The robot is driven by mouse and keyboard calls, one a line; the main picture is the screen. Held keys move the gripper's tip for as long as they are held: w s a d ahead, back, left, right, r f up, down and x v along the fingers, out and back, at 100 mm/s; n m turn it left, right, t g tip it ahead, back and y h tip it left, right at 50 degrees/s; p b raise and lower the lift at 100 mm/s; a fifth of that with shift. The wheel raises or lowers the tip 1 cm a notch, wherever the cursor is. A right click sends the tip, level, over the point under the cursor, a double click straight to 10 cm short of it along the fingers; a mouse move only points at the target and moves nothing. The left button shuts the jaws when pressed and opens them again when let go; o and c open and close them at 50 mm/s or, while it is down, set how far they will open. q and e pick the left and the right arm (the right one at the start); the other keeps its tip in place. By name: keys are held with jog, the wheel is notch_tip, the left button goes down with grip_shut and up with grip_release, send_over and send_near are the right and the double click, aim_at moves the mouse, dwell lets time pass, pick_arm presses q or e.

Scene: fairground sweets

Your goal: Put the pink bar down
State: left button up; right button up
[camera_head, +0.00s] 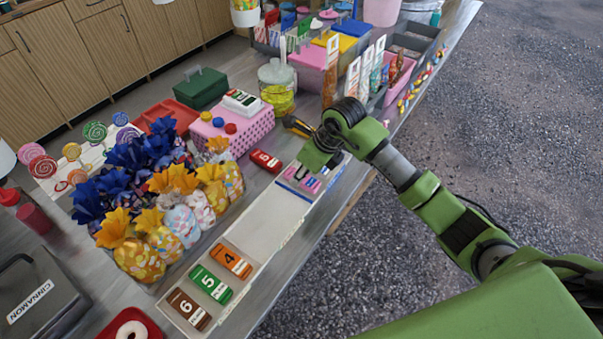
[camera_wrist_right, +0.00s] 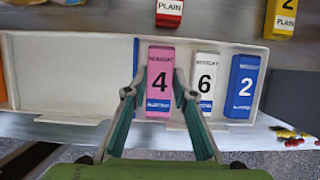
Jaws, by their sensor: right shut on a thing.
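The pink bar (camera_wrist_right: 160,72), marked 4, stands out in the right wrist view. It lies in the end compartment of a long white tray (camera_wrist_right: 75,75), left of a white bar (camera_wrist_right: 205,80) marked 6 and a blue bar (camera_wrist_right: 242,85) marked 2. My right gripper (camera_wrist_right: 157,92) is shut on the pink bar, one finger on each side. I cannot tell whether the bar touches the tray floor. In the head view my right gripper (camera_head: 318,160) is over the tray's far end and partly hides these bars. My left gripper is not in view.
The tray's middle is empty. Orange (camera_head: 231,261), green (camera_head: 211,284) and brown (camera_head: 189,309) bars lie at its near end. A red bar (camera_head: 265,161) lies just outside it. Wrapped sweets (camera_head: 160,225) crowd the left; a pink box (camera_head: 235,133) stands behind.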

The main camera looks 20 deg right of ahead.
jog(key=o, duration=1.1)
jog(key=shift+r, duration=0.1)
jog(key=shift+r, duration=0.2)
jog(key=b+v, duration=0.1)
jog(key=v, duration=1.1)
jog(key=shift+r, duration=0.35)
